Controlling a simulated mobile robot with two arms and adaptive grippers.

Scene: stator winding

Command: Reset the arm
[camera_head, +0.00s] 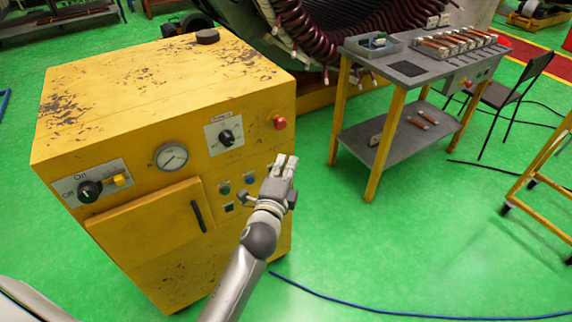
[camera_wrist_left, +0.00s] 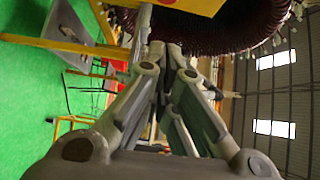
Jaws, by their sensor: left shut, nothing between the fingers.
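My left gripper (camera_head: 285,168) is in the middle of the head view, in front of the right part of the yellow cabinet's front panel. It is shut and holds nothing. In the left wrist view its fingers (camera_wrist_left: 172,50) come together at the tips. The yellow cabinet (camera_head: 150,85) has a gauge (camera_head: 171,156), a black rotary switch (camera_head: 226,137), a red button (camera_head: 280,123), an On/Off knob (camera_head: 90,191) and small green buttons (camera_head: 225,188). I cannot tell whether the gripper touches the panel. My right gripper is not in view.
A grey work table (camera_head: 408,68) with yellow legs and parts on top stands at the right. Behind it are a black chair (camera_head: 510,90) and a large stator (camera_head: 350,30) with dark red windings. A blue cable (camera_head: 400,312) lies on the open green floor. A yellow frame (camera_head: 540,165) stands far right.

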